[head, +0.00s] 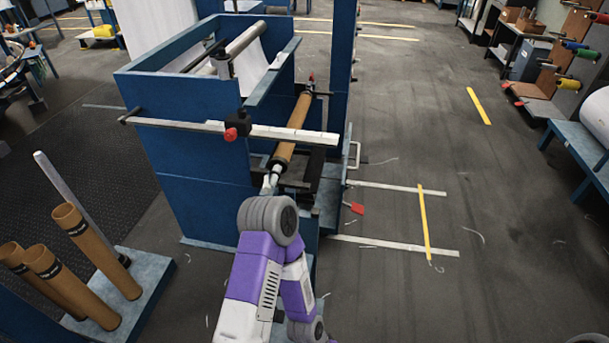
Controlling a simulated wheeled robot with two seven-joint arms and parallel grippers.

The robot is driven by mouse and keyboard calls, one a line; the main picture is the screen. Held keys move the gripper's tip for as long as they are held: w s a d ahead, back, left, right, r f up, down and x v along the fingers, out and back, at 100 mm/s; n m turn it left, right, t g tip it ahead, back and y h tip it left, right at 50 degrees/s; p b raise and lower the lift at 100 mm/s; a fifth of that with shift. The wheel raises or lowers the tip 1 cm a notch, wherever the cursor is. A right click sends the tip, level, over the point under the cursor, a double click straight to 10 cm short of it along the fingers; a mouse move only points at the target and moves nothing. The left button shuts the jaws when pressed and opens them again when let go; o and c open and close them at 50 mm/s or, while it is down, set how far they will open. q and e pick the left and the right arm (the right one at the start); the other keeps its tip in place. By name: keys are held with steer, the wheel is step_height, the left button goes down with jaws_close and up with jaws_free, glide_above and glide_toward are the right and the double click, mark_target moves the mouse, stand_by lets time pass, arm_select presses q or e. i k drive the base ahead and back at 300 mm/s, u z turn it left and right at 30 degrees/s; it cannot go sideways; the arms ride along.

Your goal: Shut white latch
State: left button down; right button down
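I cannot tell from this view whether the bar is fastened.
Brown tubes (95,250) stand on a stand (150,270) at lower left. The floor to the right is open, with yellow strips (424,222).

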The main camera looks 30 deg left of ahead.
mark_target(266, 187)
steer(key=z, duration=0.2)
steer(key=i, duration=0.85)
steer(key=u, duration=1.5)
